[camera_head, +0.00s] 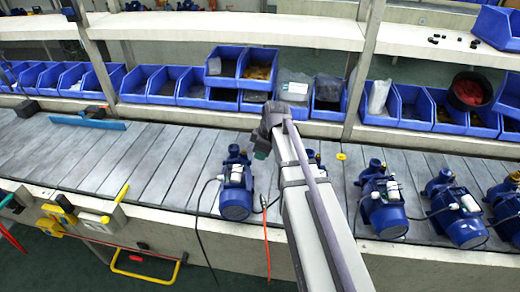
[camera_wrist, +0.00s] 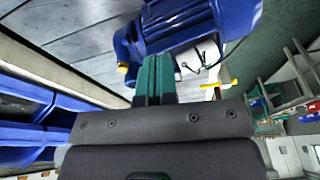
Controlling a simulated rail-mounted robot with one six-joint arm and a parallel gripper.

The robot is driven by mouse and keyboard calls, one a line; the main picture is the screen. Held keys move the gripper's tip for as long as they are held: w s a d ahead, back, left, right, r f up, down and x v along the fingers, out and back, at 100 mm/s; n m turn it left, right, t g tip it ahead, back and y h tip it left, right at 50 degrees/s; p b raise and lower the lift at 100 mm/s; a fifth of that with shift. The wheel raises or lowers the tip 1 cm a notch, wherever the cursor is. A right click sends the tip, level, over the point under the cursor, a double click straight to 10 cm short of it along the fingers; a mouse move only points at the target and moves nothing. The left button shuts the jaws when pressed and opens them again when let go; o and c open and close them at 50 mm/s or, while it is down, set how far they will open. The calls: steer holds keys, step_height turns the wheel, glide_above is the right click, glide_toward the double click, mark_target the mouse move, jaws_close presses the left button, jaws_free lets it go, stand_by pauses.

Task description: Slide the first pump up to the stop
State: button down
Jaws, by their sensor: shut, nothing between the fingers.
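The first pump (camera_head: 236,190) is blue with a brass-coloured fitting and stands upright on the slatted line, leftmost of the pumps. My gripper (camera_head: 262,152) is just right of its upper part, its fingers partly hidden by my arm. In the wrist view the green fingers (camera_wrist: 153,76) are shut together and empty, with their tips close against the blue pump body (camera_wrist: 180,24). I cannot tell whether they touch it. A flat blue bar (camera_head: 88,121), which looks like the stop, lies at the far left of the line, well apart from the pump.
Another pump is partly hidden behind my arm, and several more (camera_head: 383,205) stand to the right. Cables hang over the front edge. Blue bins (camera_head: 190,88) line the back. The slats (camera_head: 150,150) between the first pump and the bar are clear.

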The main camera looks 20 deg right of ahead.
steer(key=shift+n, duration=0.6)
step_height(320, 180, down, 17)
steer(key=b, duration=1.7)
steer(key=shift+s+f, duration=0.15)
steer(key=shift+a, duration=0.15)
steer(key=shift+w+a, duration=0.3)
steer(key=shift+a, duration=0.05)
steer(key=shift+w+a, duration=0.4)
steer(key=shift+a, duration=0.3)
steer(key=shift+w+a, duration=0.45)
steer(key=shift+a, duration=0.3)
steer(key=shift+w+a, duration=0.4)
steer(key=shift+a, duration=0.3)
steer(key=shift+w+a, duration=0.1)
steer(key=shift+w+a, duration=0.5)
steer(key=shift+a, duration=0.3)
steer(key=shift+w+a, duration=0.45)
steer(key=shift+a, duration=0.4)
steer(key=shift+w+a, duration=0.5)
steer(key=shift+a, duration=0.3)
steer(key=shift+w+a, duration=0.1)
steer(key=shift+a, duration=0.05)
